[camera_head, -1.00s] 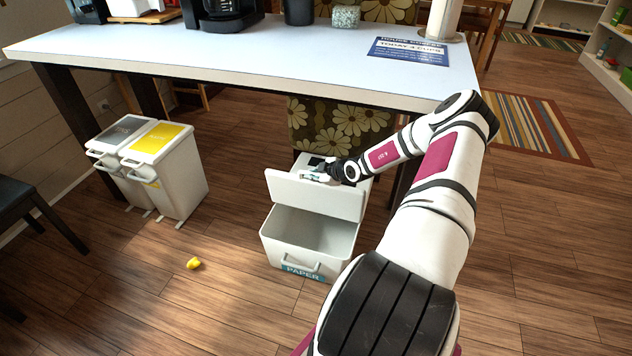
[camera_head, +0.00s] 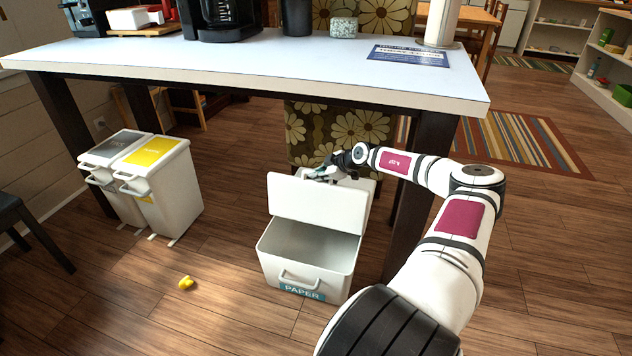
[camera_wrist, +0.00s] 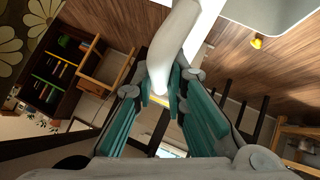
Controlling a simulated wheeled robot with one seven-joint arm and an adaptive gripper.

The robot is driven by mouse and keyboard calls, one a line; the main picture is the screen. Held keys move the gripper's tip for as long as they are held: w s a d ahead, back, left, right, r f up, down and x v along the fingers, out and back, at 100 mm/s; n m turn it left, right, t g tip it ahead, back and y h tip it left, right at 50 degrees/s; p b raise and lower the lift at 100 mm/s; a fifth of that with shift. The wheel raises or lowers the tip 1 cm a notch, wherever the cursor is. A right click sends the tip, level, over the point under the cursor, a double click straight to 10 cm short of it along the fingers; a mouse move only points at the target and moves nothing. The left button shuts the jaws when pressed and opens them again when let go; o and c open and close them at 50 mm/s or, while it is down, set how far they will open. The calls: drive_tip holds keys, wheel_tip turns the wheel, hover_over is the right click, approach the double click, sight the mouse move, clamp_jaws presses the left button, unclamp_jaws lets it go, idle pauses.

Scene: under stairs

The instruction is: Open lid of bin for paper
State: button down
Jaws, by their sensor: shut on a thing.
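The white paper bin (camera_head: 305,257) stands on the floor under the table's front edge, with a blue PAPER label and a front handle. Its white lid (camera_head: 318,203) is raised, tilted steeply up at the back, and the opening below shows an empty-looking inside. My gripper (camera_head: 322,174) is at the lid's top edge. In the wrist view, the teal fingers of my gripper (camera_wrist: 165,103) are closed around a white edge of the lid (camera_wrist: 175,50). The far side of the lid is hidden in the head view.
Two bins with grey (camera_head: 115,147) and yellow (camera_head: 152,151) lids stand at the left. A small yellow object (camera_head: 186,283) lies on the floor.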

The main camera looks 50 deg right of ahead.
drive_tip(key=shift+f+b, duration=0.45)
drive_tip(key=shift+f, duration=0.25)
drive_tip(key=c, duration=1.6)
unclamp_jaws()
drive_tip(key=shift+d+r, duration=0.15)
drive_tip(key=shift+r, duration=0.05)
